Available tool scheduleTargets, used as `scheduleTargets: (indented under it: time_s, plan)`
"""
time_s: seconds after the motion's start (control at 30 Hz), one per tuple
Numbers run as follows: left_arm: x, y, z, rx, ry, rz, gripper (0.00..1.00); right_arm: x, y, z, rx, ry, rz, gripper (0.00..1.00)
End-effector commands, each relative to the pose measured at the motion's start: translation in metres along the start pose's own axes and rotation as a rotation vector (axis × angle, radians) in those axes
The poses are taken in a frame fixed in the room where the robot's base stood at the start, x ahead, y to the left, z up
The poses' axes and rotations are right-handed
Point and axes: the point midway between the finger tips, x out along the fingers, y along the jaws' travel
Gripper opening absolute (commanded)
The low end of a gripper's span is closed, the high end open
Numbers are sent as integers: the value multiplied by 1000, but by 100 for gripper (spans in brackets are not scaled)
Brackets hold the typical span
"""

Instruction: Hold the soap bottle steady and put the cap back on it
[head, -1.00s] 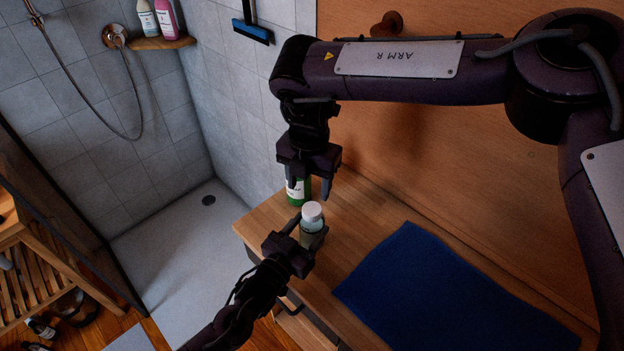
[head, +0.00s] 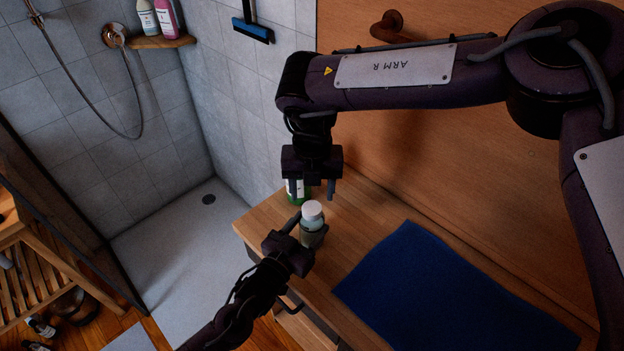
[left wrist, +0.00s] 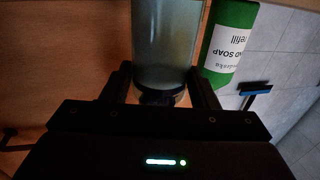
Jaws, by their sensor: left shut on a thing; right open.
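The soap bottle (head: 312,233), a translucent grey-green one, stands upright on the wooden counter. A white cap (head: 312,209) sits on its top; I cannot tell how tightly it is seated. My left gripper (head: 304,237) is shut around the bottle from the front left. In the left wrist view the bottle (left wrist: 165,45) is between the fingers, with its dark end partly hidden by the gripper. My right gripper (head: 316,192) is open and empty, pointing down above and just behind the cap, apart from it in the picture.
A green soap refill (head: 297,192) stands behind the bottle, partly hidden by my right gripper; its label shows in the left wrist view (left wrist: 230,45). A blue mat (head: 440,290) lies right on the counter (head: 350,215). The shower is at left.

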Motion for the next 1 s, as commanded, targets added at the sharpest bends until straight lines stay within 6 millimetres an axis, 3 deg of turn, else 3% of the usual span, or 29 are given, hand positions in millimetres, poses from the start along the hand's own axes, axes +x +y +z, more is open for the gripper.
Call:
scheduleTargets:
  time_s: [0.3, 0.7, 1.0]
  plan:
    - [0, 0, 0, 1, -1, -1, 0, 44, 0, 0, 0, 2, 0, 56]
    - [0, 0, 0, 1, -1, -1, 0, 52, 0, 0, 1, 1, 0, 56]
    - [0, 0, 0, 1, 0, -1, 0, 52, 0, 0, 1, 1, 0, 20]
